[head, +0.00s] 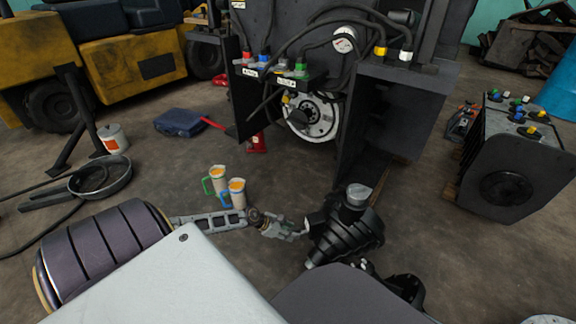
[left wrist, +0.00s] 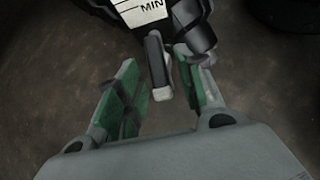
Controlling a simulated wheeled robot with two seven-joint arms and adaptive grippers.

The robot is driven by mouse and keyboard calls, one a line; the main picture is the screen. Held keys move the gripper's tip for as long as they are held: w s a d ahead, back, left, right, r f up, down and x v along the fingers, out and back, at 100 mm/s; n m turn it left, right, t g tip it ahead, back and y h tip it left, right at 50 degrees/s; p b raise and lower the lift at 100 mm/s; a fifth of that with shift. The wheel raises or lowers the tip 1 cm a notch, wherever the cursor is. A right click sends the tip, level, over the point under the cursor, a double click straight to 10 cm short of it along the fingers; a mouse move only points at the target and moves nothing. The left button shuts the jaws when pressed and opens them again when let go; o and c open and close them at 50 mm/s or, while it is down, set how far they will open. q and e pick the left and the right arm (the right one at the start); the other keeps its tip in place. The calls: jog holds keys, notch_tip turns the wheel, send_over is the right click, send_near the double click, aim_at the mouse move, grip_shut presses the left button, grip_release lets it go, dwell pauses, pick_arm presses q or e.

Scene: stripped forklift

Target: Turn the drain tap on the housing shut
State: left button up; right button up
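The black ribbed housing (head: 345,238) stands on the floor in the middle of the head view, with a grey cap on top. In the left wrist view, part of the housing shows at the top with a white MIN label (left wrist: 143,10). The drain tap's lever (left wrist: 157,68), dark with a pale end, points down toward the camera. My left gripper (head: 290,231) is at the housing's left side. Its green-padded fingers (left wrist: 155,72) are apart, with the lever between them, nearer the right finger. Contact is not clear.
Two cups with orange contents (head: 237,193) stand close behind my left forearm. The stripped forklift (head: 300,40) is behind. A dark battery-like block (head: 515,160) stands at right, a round pan (head: 100,178) at left. The floor right of the housing is clear.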

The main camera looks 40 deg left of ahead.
pick_arm(q)
jog(key=shift+c, duration=0.5)
grip_shut()
jog(key=shift+p, duration=0.3)
